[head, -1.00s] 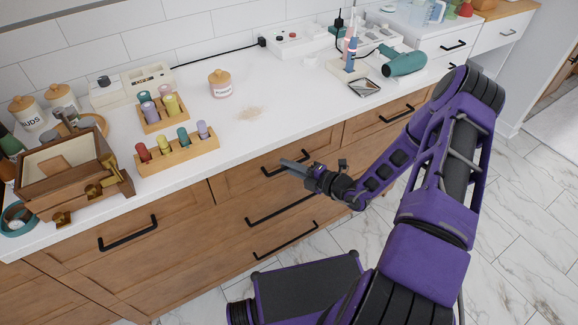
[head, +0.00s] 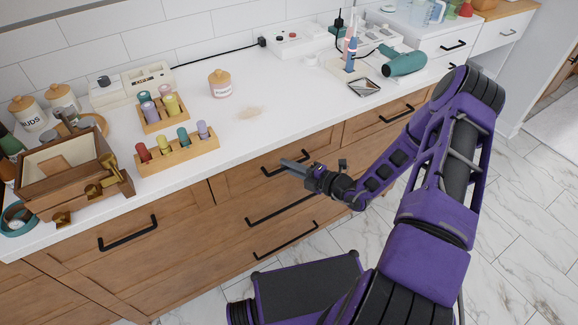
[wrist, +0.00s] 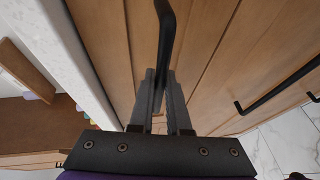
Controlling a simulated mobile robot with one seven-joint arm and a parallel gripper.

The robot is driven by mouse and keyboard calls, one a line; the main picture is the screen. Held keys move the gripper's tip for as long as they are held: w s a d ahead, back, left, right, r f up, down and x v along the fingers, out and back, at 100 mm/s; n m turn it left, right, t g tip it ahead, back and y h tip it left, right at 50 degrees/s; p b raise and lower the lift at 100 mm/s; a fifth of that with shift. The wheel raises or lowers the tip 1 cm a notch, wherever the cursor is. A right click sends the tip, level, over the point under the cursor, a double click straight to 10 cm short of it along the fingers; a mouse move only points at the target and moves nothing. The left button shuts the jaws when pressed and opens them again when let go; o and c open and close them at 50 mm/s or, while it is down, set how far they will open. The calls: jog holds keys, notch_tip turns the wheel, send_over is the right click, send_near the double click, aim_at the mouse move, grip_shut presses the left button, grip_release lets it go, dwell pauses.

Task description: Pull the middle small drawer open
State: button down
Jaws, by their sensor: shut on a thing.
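The middle small drawer (head: 236,182) is the wooden top-row front below the white counter, and its front looks flush with the cabinet. Its black bar handle (head: 303,155) runs lengthwise across the front. My gripper (head: 288,163) reaches it from the right, with its fingers at the middle of the bar. In the wrist view the handle (wrist: 165,30) runs down between the two fingers of my gripper (wrist: 163,85), which are closed on it.
A left drawer handle (head: 128,233) and a right drawer handle (head: 397,113) flank it, with wider drawers below. The counter (head: 240,140) above holds a wooden box (head: 60,185), peg racks, a lidded jar (head: 220,84) and a teal hair dryer (head: 404,61). The marble floor (head: 520,220) is clear at right.

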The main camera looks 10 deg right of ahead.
jog(key=s+d+p, duration=0.1)
jog(key=s+d, duration=0.3)
jog(key=s, duration=0.7)
jog(key=s+d+p, duration=0.2)
jog(key=s+d, duration=0.1)
jog(key=s, duration=0.9)
jog(key=shift+s+d, duration=0.3)
jog(key=shift+d, duration=0.1)
jog(key=c, duration=1.2)
grip_release()
jog(key=shift+o, duration=0.2)
jog(key=v, duration=1.7)
jog(key=shift+s+d, duration=0.15)
